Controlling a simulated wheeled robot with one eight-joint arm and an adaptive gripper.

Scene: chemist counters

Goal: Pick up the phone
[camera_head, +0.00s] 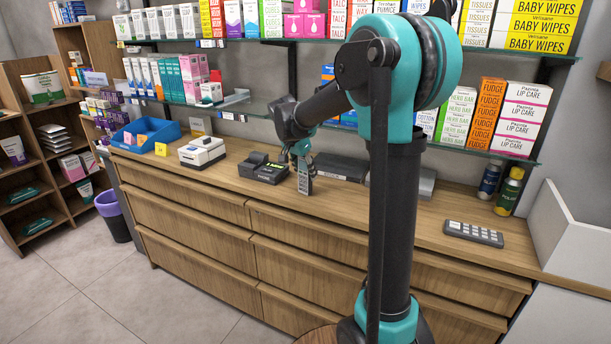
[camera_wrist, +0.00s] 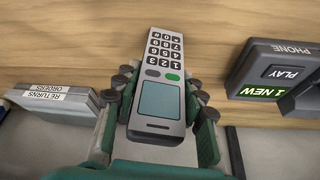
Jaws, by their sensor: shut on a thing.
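The phone (camera_wrist: 160,85) is a grey cordless handset with a dark keypad and a greenish screen. In the wrist view it lies between the two fingers of my gripper (camera_wrist: 160,100), which press on its sides. In the head view the phone (camera_head: 305,176) stands out from my gripper (camera_head: 301,152) over the front part of the wooden counter. Whether it touches the counter is unclear. The black phone base (camera_head: 264,170) stands on the counter just left of it. The base also shows in the wrist view (camera_wrist: 262,65), with a lit "1 NEW" display.
A dark grey binder-like box (camera_head: 340,167) lies just right of my gripper; its label reads "RETURNS ORDERS" in the wrist view (camera_wrist: 60,103). A white device (camera_head: 202,152) and a blue bin (camera_head: 146,134) stand to the left. Stocked glass shelves (camera_head: 255,113) hang above the counter. A keypad (camera_head: 473,233) lies to the right.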

